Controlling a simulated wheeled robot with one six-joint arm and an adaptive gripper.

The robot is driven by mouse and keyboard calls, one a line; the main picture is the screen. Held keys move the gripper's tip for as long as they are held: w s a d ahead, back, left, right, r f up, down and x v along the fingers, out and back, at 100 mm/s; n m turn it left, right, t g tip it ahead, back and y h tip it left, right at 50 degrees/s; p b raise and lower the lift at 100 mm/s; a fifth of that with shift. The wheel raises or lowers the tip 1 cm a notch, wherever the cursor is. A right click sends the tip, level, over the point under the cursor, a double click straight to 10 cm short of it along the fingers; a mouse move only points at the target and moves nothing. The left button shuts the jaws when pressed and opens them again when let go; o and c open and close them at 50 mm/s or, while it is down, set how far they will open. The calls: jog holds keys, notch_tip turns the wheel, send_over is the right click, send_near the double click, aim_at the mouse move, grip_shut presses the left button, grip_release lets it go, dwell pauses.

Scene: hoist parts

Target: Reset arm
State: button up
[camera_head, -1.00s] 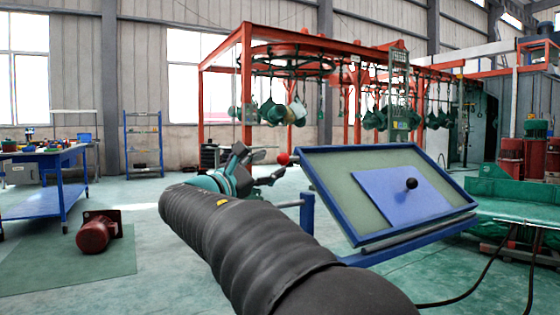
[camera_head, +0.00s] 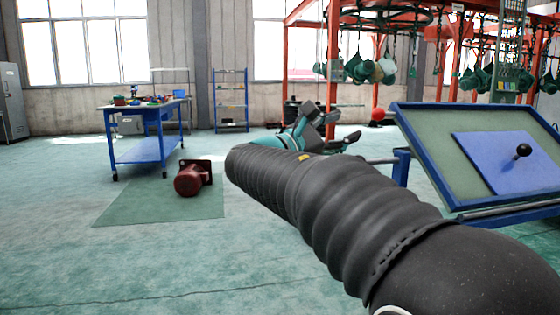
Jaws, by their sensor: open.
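My gripper (camera_head: 338,128) shows beyond the end of my black-sleeved arm, near the middle of the view. Its dark fingers are spread and nothing shows between them. A red ball (camera_head: 377,113) appears just to the right of the gripper, apart from it in the picture. The rest of my arm runs from the lower right corner up to the teal wrist. The sleeve hides part of the gripper's base.
A tilted blue-framed panel (camera_head: 455,207) with a black knob (camera_head: 523,150) stands at right, close to my arm. A red motor (camera_head: 190,181) lies on a green mat (camera_head: 135,207). A blue workbench (camera_head: 113,152) stands at left. The floor at lower left is clear.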

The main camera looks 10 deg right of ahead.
jog(key=s+a+f+m+g+y, duration=0.15)
jog(key=f+y, duration=0.35)
jog(key=f, duration=0.6)
jog(key=s+f+m+y, duration=0.3)
jog(key=f+y, duration=0.1)
jog(key=f, duration=0.7)
jog(key=s+a+f+m+g+y+p, duration=0.1)
jog(key=s+a+f+m+y+p, duration=0.2)
jog(key=s, duration=0.5)
jog(key=s+a+f+m+g+y+p, duration=0.1)
jog(key=s+a+f+m+y, duration=0.2)
jog(key=s+f+m+y, duration=0.25)
jog(key=s+a+r+m+t+y+p, duration=0.1)
jog(key=s+r+m+t+y+p, duration=0.1)
jog(key=s, duration=0.8)
